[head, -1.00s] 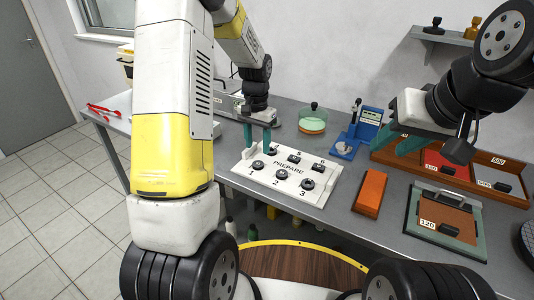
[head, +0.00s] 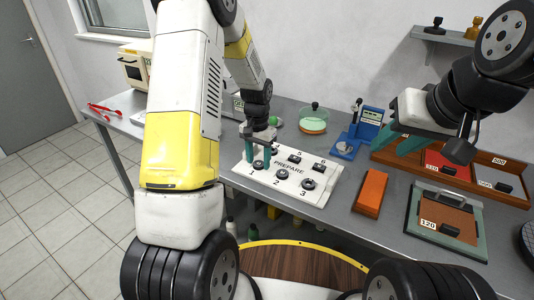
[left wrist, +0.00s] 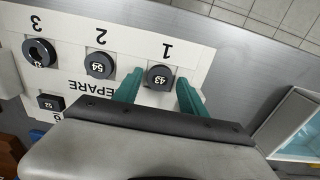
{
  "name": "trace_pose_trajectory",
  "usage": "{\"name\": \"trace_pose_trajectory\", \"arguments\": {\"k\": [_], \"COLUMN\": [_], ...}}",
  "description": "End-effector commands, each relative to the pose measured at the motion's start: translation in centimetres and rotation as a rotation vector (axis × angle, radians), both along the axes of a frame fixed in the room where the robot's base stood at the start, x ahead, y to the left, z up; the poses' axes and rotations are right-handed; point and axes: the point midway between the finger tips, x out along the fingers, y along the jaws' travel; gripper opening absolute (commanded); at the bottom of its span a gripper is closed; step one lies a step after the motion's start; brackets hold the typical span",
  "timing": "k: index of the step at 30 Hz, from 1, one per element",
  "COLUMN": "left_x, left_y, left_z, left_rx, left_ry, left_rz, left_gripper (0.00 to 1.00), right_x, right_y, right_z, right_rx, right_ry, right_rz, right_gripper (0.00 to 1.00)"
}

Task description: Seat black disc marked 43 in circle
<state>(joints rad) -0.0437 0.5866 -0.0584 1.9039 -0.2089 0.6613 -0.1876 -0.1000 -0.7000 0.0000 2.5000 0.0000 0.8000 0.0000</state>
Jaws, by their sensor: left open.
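The black disc marked 43 (left wrist: 160,77) sits at place 1 of the white PREPARE board; it also shows in the head view (head: 258,165). My left gripper (head: 258,160) is open over place 1. In the left wrist view its teal fingertips (left wrist: 160,88) stand on either side of the disc, with gaps beside it. Whether the tips reach down to the board I cannot tell. My right gripper (head: 399,142) is open and empty, over the right side of the table. I cannot make out which feature is the circle.
The PREPARE board (head: 318,171) also carries a disc marked 54 (left wrist: 100,65), a ring-like black piece (left wrist: 39,53) and black blocks. A blue device (head: 345,148), an orange block (head: 371,190), a green-rimmed tray (head: 484,240) and a glass dish (head: 313,122) stand around it.

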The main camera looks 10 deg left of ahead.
Motion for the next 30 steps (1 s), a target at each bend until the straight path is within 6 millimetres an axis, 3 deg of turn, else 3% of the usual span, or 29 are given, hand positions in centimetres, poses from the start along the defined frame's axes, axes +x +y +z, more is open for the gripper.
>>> {"name": "trace_pose_trajectory", "arguments": {"k": [4, 11, 17, 30], "left_x": [0.0, 0.0, 0.0, 0.1], "left_y": [0.0, 0.0, 0.0, 0.0], "left_z": [0.0, 0.0, 0.7, 4.2], "left_rx": [0.000, 0.000, 0.000, -0.001], "left_ry": [0.000, 0.000, -0.001, -0.002], "left_rz": [0.000, 0.000, 0.000, 0.000], "left_gripper": [0.45, 0.00, 0.00, 0.00], "right_x": [0.0, 0.0, 0.0, 0.0], "right_y": [0.0, 0.0, 0.0, 0.0], "right_z": [0.0, 0.0, 0.0, 0.0], "right_rx": [0.000, 0.000, 0.000, 0.000], "right_ry": [0.000, 0.000, 0.000, 0.000], "right_rz": [0.000, 0.000, 0.000, 0.000], "right_gripper": [0.36, 0.36, 0.36, 0.36]}}
